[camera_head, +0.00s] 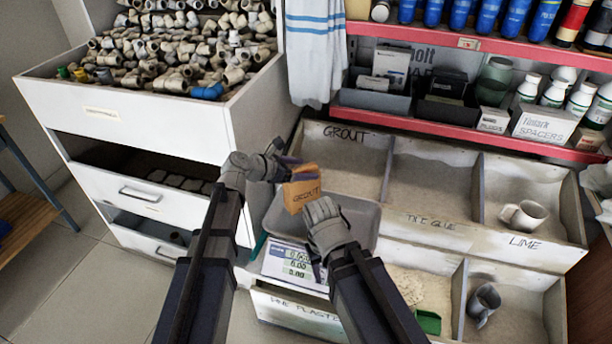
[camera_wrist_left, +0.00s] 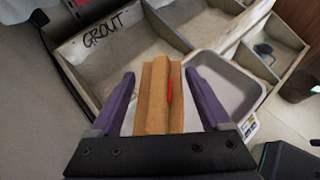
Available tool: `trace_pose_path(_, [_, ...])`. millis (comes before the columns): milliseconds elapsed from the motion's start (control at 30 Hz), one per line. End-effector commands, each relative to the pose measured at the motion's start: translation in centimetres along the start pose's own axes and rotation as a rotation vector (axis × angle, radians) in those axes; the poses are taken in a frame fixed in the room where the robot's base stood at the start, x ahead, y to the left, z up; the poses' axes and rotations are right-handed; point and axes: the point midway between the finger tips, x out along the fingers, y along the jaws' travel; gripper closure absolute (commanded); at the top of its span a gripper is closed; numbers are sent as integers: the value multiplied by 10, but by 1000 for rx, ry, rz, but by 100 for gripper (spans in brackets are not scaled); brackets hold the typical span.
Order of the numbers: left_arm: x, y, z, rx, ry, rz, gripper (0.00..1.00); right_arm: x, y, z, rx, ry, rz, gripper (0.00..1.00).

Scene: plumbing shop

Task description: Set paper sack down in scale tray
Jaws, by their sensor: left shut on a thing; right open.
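The grey scale tray (camera_head: 364,222) sits on the scale (camera_head: 292,264). In the head view the sack covers part of the tray's far left side; in the wrist view the tray (camera_wrist_left: 236,88) shows beyond and right of the sack. The sack appears held above the tray. My right gripper (camera_head: 318,262) is open in front of the scale, hiding part of tray and display.
Sand-filled bins labelled GROUT (camera_head: 345,160), TILE GLUE (camera_head: 430,190) and LIME (camera_head: 515,225) lie behind and right. A white mug (camera_head: 524,215) rests in the lime bin. A drawer cabinet (camera_head: 150,120) of pipe fittings stands left. A towel (camera_head: 315,50) hangs behind.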

Motion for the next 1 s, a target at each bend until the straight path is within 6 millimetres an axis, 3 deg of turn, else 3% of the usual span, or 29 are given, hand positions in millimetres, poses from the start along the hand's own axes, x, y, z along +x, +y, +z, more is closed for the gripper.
trace_pose_path(33, [7,-1,-12,-2,-3,1,100,14,-1,-1,0,0,0,50])
trace_pose_path(200, [16,-2,-29,-2,-3,1,100,33,-3,-2,0,0,0,50])
trace_pose_path(533, [18,-2,-33,-2,-3,1,100,38,-4,-2,0,0,1,50])
trace_pose_path(867, [34,-4,-61,-2,-3,1,100,70,-6,-4,-1,0,4,50])
trace_pose_path(1000, [36,-4,-64,-2,-3,1,100,74,-6,-4,-1,0,5,50])
